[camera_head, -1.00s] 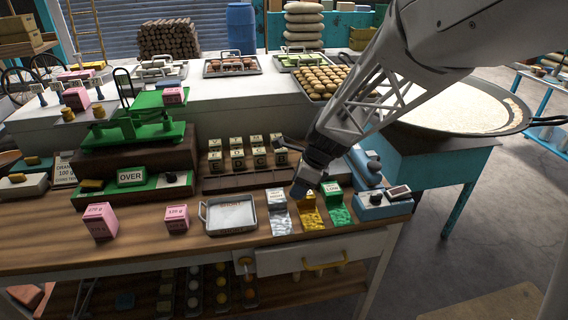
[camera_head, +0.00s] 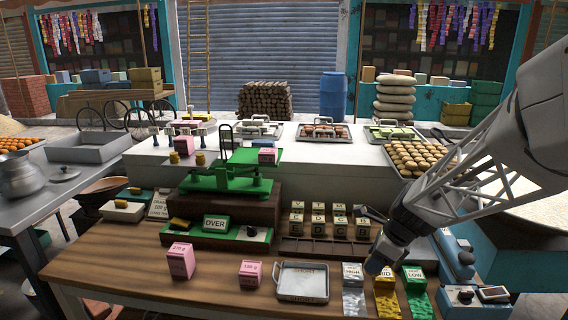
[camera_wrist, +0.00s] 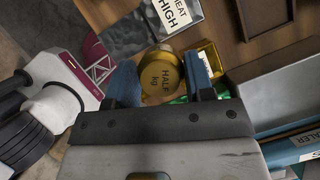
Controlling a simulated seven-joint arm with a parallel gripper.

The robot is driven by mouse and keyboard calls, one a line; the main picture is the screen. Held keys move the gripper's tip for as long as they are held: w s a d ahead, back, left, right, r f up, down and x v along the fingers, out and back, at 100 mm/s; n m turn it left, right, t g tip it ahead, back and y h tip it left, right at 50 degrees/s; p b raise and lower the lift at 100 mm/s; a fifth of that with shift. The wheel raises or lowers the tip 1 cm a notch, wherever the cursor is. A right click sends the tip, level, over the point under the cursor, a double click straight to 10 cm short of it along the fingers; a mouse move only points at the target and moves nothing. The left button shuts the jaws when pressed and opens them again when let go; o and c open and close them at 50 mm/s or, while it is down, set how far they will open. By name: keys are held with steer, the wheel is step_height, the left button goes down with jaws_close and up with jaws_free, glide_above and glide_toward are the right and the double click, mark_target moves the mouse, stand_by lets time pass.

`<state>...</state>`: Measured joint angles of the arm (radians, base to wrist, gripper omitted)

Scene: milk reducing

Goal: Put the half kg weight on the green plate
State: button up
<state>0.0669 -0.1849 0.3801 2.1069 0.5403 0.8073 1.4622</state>
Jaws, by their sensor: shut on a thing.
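The half kg weight (camera_wrist: 162,78) is a round brass piece marked "HALF kg" in the wrist view. My gripper (camera_wrist: 161,82) is shut on it, with one dark blue finger on each side. In the head view my gripper (camera_head: 376,263) is low over the front of the bench, above the silver and gold label trays. I cannot make out the weight there. The green balance scale (camera_head: 228,182) stands to the left on a dark wooden block.
Near my gripper are the silver tray (camera_head: 354,302), the gold tray (camera_head: 388,306) and a green tray (camera_head: 419,304). A rack of label blocks (camera_head: 325,222) stands behind.

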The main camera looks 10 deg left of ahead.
steer(key=w+a+r+n, duration=0.2)
steer(key=w+a+r, duration=0.1)
steer(key=a+r, duration=0.5)
steer(key=w+a+r+n+g, duration=0.1)
steer(key=w+a+r, duration=0.3)
steer(key=a, duration=1)
steer(key=w+a+r+n+g, duration=0.1)
steer(key=w+a+r, duration=0.3)
steer(key=a+r, duration=0.7)
steer(key=shift+w+r+n, duration=0.15)
steer(key=shift+r+n, duration=0.2)
steer(key=shift+n, duration=0.45)
steer(key=shift+a, duration=0.1)
steer(key=shift+w+a+f, duration=0.25)
steer(key=shift+w+a, duration=0.95)
steer(key=shift+w, duration=1.15)
steer(key=shift+w+a+f, duration=0.25)
steer(key=shift+w+a, duration=0.95)
steer(key=shift+w, duration=1.2)
steer(key=shift+w+a+f, duration=0.25)
steer(key=shift+w+a, duration=0.95)
steer(key=shift+w, duration=1.15)
steer(key=shift+f, duration=1.75)
steer(key=shift+f, duration=0.1)
